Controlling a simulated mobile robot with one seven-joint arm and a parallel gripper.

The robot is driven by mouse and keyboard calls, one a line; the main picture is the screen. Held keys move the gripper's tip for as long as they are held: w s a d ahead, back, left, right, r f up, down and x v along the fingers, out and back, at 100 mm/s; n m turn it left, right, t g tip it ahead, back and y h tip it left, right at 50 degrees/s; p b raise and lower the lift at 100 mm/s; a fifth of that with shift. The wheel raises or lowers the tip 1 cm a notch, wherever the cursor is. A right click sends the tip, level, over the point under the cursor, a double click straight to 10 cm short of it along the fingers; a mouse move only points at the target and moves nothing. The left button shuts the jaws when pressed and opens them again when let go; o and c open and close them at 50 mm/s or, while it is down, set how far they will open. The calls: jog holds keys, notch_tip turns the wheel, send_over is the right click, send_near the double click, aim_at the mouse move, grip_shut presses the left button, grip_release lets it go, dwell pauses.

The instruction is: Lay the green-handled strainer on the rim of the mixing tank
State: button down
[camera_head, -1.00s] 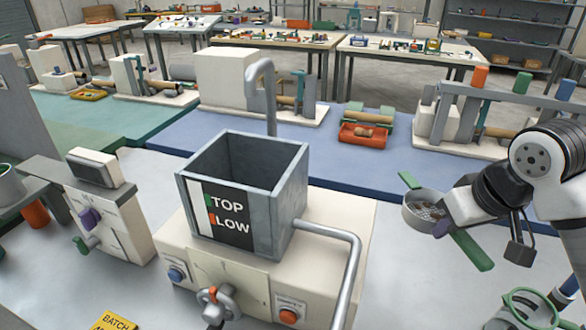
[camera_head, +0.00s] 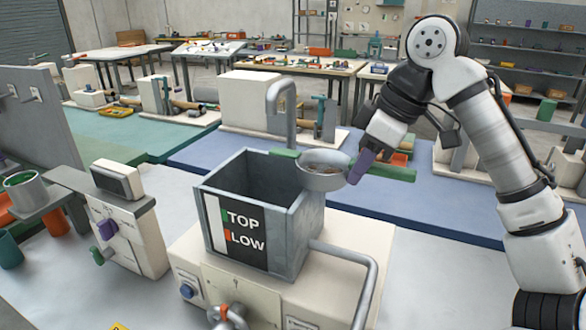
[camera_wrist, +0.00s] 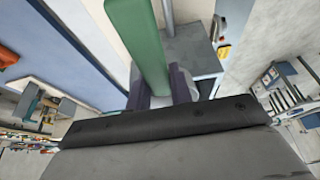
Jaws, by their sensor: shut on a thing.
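The strainer (camera_head: 325,180) is a round grey bowl with a long green handle (camera_head: 400,174) to its right and a short green tab on its left. My gripper (camera_head: 361,167) is shut on the handle close to the bowl. The handle also shows in the wrist view (camera_wrist: 140,45), between purple fingers. The mixing tank (camera_head: 262,240) is a square, open grey box labelled TOP and LOW. The strainer is at the tank's back right corner, with the tab reaching over the opening. I cannot tell whether it touches the rim.
A grey pipe spout (camera_head: 282,105) rises behind the tank, close to the tab. A bent pipe (camera_head: 365,280) leaves the tank's right side. A control box (camera_head: 128,230) stands to the left. The blue bench surface (camera_head: 450,215) on the right is bare.

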aim_at(299, 154)
jog(key=w+a, duration=0.1)
jog(key=a, duration=0.2)
jog(key=w+a+p, duration=0.1)
jog(key=a, duration=0.2)
jog(key=w+a+p, duration=0.1)
jog(key=w+a, duration=0.1)
jog(key=a, duration=0.2)
jog(key=shift+r, duration=0.1)
jog(key=shift+f+p, duration=0.55)
jog(key=shift+f, duration=1.3)
jog(key=shift+f, duration=0.1)
jog(key=c, duration=1.3)
grip_release()
jog(key=shift+o, duration=0.2)
jog(key=b+v, duration=0.1)
jog(key=v, duration=1.1)
